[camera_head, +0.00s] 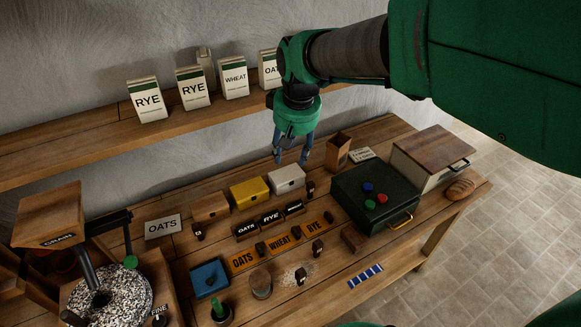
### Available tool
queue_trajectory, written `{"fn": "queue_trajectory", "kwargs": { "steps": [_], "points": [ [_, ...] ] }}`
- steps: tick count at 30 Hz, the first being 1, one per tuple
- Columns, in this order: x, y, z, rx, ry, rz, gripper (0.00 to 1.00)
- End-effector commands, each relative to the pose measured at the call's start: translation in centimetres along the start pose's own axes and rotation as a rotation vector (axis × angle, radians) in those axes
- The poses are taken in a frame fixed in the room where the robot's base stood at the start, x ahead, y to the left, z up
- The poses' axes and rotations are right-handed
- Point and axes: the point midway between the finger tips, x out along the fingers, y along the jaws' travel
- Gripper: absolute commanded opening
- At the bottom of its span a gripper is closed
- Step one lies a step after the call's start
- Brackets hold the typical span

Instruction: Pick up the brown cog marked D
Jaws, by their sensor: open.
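My gripper (291,158) hangs over the back part of the workbench, fingers pointing down, open and empty. Several small dark brown pieces are on the bench. One is at the left by the wooden box (197,231), one by the white box (310,188), one at the front right of the orange labels (318,247), and one on a pale scatter of grains (300,276). Other dark pieces sit on the orange labels (260,248). Their marks are too small to read, so I cannot tell which is the cog marked D. My gripper touches none of them.
Wooden, yellow and white boxes (249,192) line the bench's back. A dark green box (372,200) with coloured knobs and a wood-topped box (433,158) stand right. A millstone (110,297) is front left. The shelf (70,147) above holds labelled packets.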

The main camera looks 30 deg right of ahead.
Motion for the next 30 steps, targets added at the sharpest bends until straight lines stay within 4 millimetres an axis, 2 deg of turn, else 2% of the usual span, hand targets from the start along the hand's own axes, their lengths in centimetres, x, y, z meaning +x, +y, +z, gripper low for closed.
{"fn": "queue_trajectory", "kwargs": {
  "steps": [6, 11, 15, 21, 24, 30],
  "points": [
    [5.2, 3.8, -3.9, 0.005, -0.071, -0.002, 0.45],
    [9.4, 6.7, -6.0, 0.007, -0.120, -0.008, 0.45],
    [13.6, 9.4, -7.2, 0.009, -0.162, -0.016, 0.45],
    [19.6, 13.0, -8.2, 0.012, -0.215, -0.030, 0.45],
    [21.8, 14.2, -8.3, 0.012, -0.234, -0.036, 0.45],
    [24.2, 15.6, -8.3, 0.013, -0.252, -0.043, 0.45]
  ]
}}
